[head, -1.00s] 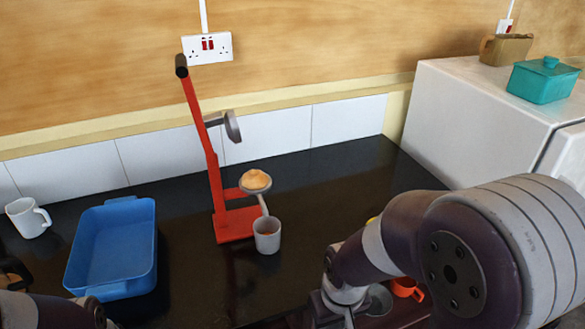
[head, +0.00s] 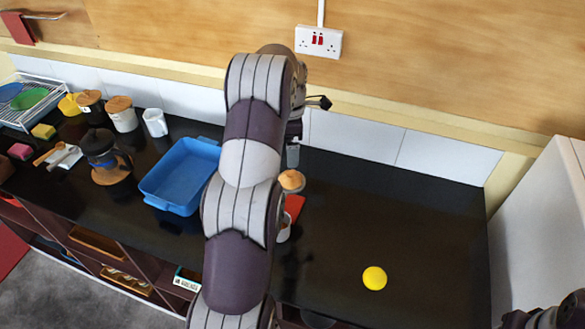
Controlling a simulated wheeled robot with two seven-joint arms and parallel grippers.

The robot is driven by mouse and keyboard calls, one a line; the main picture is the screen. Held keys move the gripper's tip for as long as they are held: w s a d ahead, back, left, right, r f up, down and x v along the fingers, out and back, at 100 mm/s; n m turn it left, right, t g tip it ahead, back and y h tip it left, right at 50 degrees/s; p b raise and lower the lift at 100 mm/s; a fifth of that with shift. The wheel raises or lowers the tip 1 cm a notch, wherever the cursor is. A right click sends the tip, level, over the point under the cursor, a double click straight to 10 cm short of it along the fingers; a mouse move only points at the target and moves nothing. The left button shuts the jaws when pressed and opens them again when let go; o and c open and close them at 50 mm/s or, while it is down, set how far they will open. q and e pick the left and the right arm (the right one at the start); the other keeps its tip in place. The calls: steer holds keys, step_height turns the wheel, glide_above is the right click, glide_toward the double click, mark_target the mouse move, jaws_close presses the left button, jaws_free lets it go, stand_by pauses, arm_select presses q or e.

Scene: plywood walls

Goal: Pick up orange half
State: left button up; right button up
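The orange half (head: 291,180) appears as a small tan-orange dome on the red juicer (head: 295,205), just right of my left arm. A cup (head: 284,230) is partly visible below it. My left arm rises through the middle of the head view and hides most of the juicer. My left gripper (head: 294,130) is by the upper part of the juicer, above the dome, and mostly hidden by its own arm. Only a dark part of my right arm shows at the bottom right corner. The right gripper is out of view.
A blue tray (head: 180,177) stands left of my arm. Beyond it are a white mug (head: 155,122), jars, a coffee press (head: 104,155) and a dish rack (head: 30,100).

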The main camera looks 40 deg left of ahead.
mark_target(290, 174)
arm_select(q)
steer(key=f+b, duration=0.1)
steer(key=f, duration=0.1)
steer(key=f+b, duration=0.4)
steer(key=shift+w+d+f, duration=0.1)
steer(key=shift+d+f, duration=0.15)
steer(key=shift+f, duration=0.1)
steer(key=f+p, duration=0.1)
steer(key=p, duration=0.1)
steer(key=shift+f+p, duration=0.3)
steer(key=shift+p, duration=0.1)
steer(key=f, duration=0.2)
steer(key=shift+s+a+f, duration=0.2)
steer(key=shift+a+f, duration=0.05)
steer(key=shift+f, duration=0.3)
steer(key=shift+c, duration=0.9)
steer(key=shift+w+d, duration=0.1)
steer(key=c, duration=0.7)
steer(key=o, duration=0.9)
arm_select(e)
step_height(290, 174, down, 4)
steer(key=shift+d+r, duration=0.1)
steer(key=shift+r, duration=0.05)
